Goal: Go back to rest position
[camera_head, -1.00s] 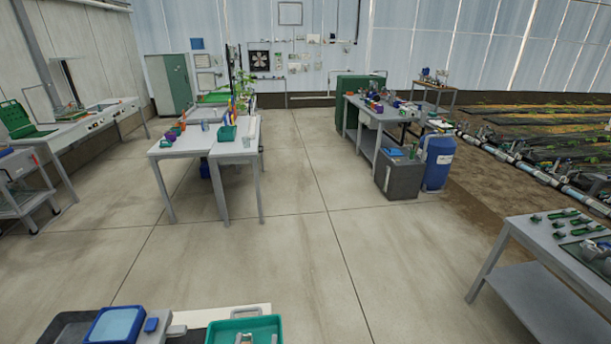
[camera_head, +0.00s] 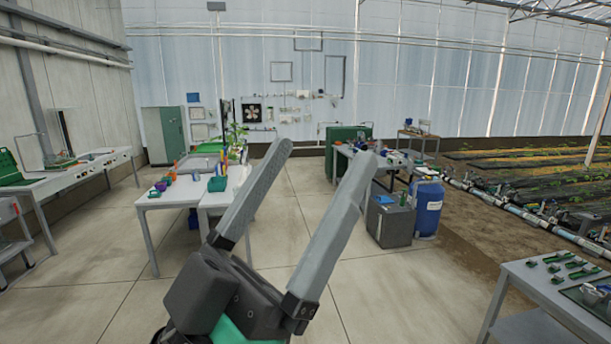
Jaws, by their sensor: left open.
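My left gripper (camera_head: 311,168) rises from the bottom middle of the head view, close to the camera. Its two long grey fingers stand wide apart with nothing between them. It is held up in the air and touches nothing that I can see. It hides part of the floor and part of the white table behind it. My right gripper is not in the view.
A white table (camera_head: 180,191) with small items stands left of centre. A workbench, a dark grey box (camera_head: 391,222) and a blue drum (camera_head: 427,207) stand right of centre. A grey table (camera_head: 545,291) with green parts is at lower right. Concrete floor (camera_head: 90,300) is clear at lower left.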

